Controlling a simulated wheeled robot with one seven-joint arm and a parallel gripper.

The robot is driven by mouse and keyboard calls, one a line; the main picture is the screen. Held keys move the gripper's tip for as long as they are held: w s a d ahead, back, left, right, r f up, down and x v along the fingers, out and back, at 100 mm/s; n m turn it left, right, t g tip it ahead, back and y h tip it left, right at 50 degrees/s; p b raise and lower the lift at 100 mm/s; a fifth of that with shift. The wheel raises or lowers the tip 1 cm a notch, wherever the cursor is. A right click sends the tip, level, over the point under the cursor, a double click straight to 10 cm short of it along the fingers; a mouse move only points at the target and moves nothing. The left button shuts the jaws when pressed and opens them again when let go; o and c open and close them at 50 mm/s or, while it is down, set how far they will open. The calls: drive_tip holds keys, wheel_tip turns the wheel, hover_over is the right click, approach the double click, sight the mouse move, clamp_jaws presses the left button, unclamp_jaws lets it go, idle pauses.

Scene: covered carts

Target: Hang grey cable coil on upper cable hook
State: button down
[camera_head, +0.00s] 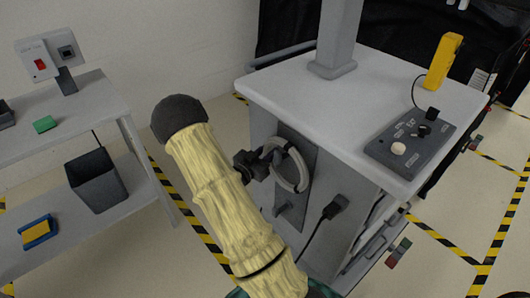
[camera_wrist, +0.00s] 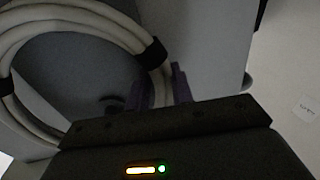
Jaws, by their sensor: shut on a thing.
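The grey cable coil (camera_head: 303,172), pale with dark ties, hangs upright at the dark panel on the side of the cart in the head view. In the wrist view the coil (camera_wrist: 90,12) fills the upper left. My gripper (camera_head: 256,165) is at the coil's left side, shut on its strand; its two purple fingers (camera_wrist: 163,90) straddle the strand in the wrist view. A lower cable hook (camera_head: 283,208) sticks out of the panel below the coil. The upper cable hook is not clear behind the coil; I cannot tell whether the coil rests on it.
The cart's white top (camera_head: 290,88) carries a column, a control box (camera_head: 411,148) and a yellow handheld device (camera_head: 443,61). A black plug (camera_head: 335,207) with a cord is right of the lower hook. A shelf with a dark bin (camera_head: 97,178) stands left.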

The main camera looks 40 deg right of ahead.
drive_tip(key=shift+d+f+b, duration=0.1)
drive_tip(key=shift+f+b, duration=0.2)
drive_tip(key=shift+f, duration=0.2)
idle(0.3)
drive_tip(key=c, duration=1.1)
unclamp_jaws()
drive_tip(key=p+v, duration=0.1)
drive_tip(key=v, duration=1.6)
drive_tip(key=shift+a+r, duration=0.1)
drive_tip(key=shift+a, duration=0.15)
